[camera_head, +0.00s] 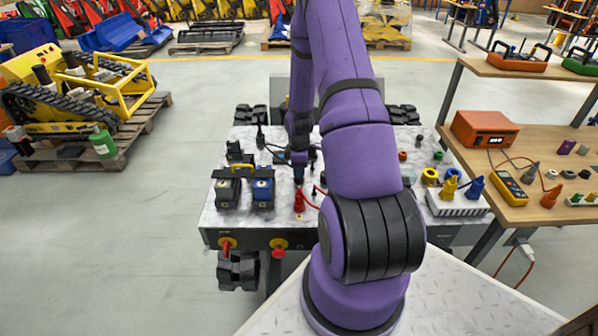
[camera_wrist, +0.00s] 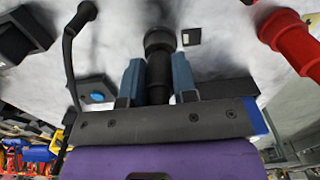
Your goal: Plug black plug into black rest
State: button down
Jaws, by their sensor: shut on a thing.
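In the wrist view the black plug (camera_wrist: 158,75) is between the two blue fingertips of my gripper (camera_wrist: 157,80), which is shut on it. Its wider dark round end (camera_wrist: 160,40) points away from the gripper, toward the pale marbled top. I cannot tell whether that end is part of the plug or the black rest, nor whether it touches the surface. In the head view my gripper (camera_head: 298,158) is low over the middle of the carrier's top, partly hidden by my purple arm. I cannot pick out the black rest for sure.
A red plug (camera_wrist: 292,42) stands right of my gripper, and shows in the head view (camera_head: 299,202). A black cable (camera_wrist: 70,50) and a black box with a blue button (camera_wrist: 95,92) are at the left. Two battery-like blocks (camera_head: 228,192) sit left on the marbled carrier top (camera_head: 222,222).

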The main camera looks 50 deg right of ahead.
jog(key=shift+r, duration=1)
jog(key=shift+r, duration=0.1)
